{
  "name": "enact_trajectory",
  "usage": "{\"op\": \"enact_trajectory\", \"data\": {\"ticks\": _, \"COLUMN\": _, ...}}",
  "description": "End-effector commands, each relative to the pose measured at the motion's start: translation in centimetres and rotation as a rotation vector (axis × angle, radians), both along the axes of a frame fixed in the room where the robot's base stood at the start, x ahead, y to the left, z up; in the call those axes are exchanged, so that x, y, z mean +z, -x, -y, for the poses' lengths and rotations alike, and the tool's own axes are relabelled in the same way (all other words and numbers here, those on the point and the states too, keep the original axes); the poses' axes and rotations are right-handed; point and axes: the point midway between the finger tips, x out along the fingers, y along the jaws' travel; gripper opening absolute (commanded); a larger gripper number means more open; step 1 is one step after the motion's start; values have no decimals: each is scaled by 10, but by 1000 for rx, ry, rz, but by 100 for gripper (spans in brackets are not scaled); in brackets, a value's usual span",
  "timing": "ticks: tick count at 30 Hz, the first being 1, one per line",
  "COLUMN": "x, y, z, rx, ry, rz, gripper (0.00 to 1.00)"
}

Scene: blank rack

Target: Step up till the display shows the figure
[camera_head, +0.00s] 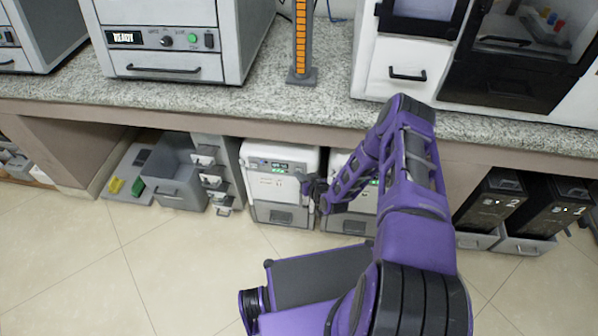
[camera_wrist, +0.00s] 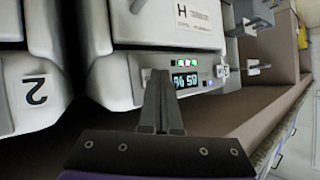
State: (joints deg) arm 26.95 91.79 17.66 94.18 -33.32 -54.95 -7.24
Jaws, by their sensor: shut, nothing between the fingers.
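In the wrist view a white unit marked H (camera_wrist: 198,42) carries a small dark display (camera_wrist: 186,80) with pale blue digits. The digits are turned and too blurred to read surely. In the head view my gripper (camera_head: 312,187) is by the right edge of the left white unit (camera_head: 279,183).
A second white unit (camera_head: 345,218) stands to the right, partly behind my arm. Grey bins (camera_head: 175,190) and small drawers are to the left, black containers (camera_head: 490,203) to the right. The speckled counter (camera_head: 330,105) overhangs the units. The tiled floor in front is open.

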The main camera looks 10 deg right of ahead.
Motion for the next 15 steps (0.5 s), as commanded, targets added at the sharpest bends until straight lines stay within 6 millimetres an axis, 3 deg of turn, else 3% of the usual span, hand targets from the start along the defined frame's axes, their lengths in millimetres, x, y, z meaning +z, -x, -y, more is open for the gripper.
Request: {"op": "enact_trajectory", "data": {"ticks": 15, "x": 1, "y": 4, "z": -1, "rx": 0, "ry": 1, "rz": 1, "gripper": 0}}
